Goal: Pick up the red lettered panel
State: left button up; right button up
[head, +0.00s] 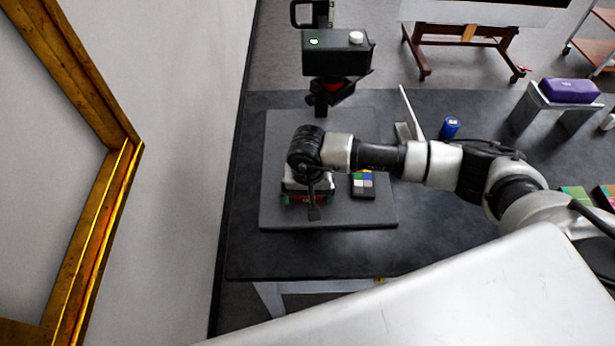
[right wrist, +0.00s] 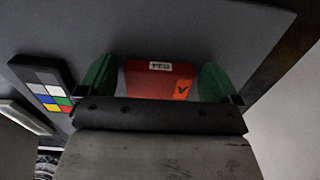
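The red lettered panel (right wrist: 150,83) shows in the right wrist view, with a white lettered label and an orange patch with a dark mark. My right gripper (right wrist: 157,84) is over it, with one green finger on each side and a narrow gap between each finger and the panel. It looks open, not closed on the panel. The near part of the panel is hidden behind the gripper body. In the head view, only a sliver of red (head: 293,199) shows under my right gripper (head: 307,199). My left gripper is not in view.
A dark card with coloured squares (head: 363,184) lies right of the gripper on the grey board (head: 345,219). A camera on a stand (head: 336,55), an upright pale plate (head: 410,115) and a blue can (head: 450,127) stand farther back. A gilt frame (head: 117,215) is at the left.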

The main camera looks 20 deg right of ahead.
jog(key=c, duration=0.8)
jog(key=shift+r, duration=0.15)
